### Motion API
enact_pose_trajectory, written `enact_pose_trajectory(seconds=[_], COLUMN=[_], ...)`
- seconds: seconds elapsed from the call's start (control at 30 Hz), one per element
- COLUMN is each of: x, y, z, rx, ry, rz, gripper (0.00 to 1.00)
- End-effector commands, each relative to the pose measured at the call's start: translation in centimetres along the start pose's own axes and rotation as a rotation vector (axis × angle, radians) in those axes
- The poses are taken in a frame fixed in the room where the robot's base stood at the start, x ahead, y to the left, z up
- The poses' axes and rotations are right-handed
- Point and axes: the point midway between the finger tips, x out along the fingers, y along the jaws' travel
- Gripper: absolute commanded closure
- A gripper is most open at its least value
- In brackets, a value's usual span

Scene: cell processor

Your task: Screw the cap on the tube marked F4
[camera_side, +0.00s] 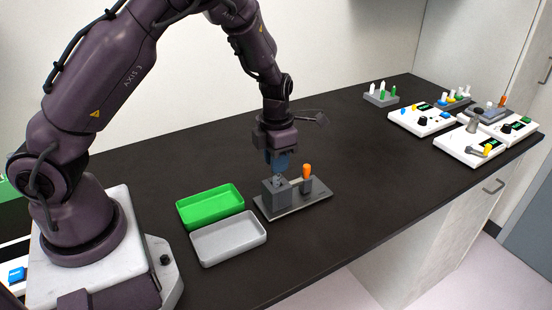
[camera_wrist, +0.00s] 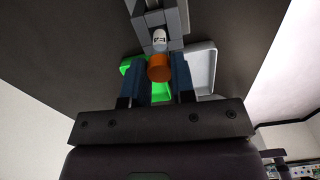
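A white tube (camera_wrist: 160,40) with a small dark marking, too small to read surely, stands in a grey clamp block, with an orange cap (camera_wrist: 159,68) at its end. The block (camera_side: 277,193) shows in the side view on a dark base plate. My gripper (camera_wrist: 159,70) has its two blue fingers on either side of the cap, apparently shut on it. In the side view my gripper (camera_side: 279,168) points straight down just above the block. Its fingers hide the cap there, and only a little of the pale tube shows below them.
An upright orange handle (camera_side: 306,171) stands on the plate (camera_side: 321,201) just right of the block. A green tray (camera_side: 185,213) and a grey tray (camera_side: 204,257) lie to the left. A tube rack (camera_side: 381,98) and white devices (camera_side: 420,120) stand far right. The bench between is clear.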

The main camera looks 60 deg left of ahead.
Motion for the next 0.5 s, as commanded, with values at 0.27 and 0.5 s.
enact_pose_trajectory(seconds=[0.27, 0.5], x=[-0.01, -0.03], y=[-0.02, 0.00], z=[0.02, 0.04], rx=[0.002, 0.275], ry=[-0.001, -0.003], rz=[0.000, -0.002], gripper=[1.00, 1.00])
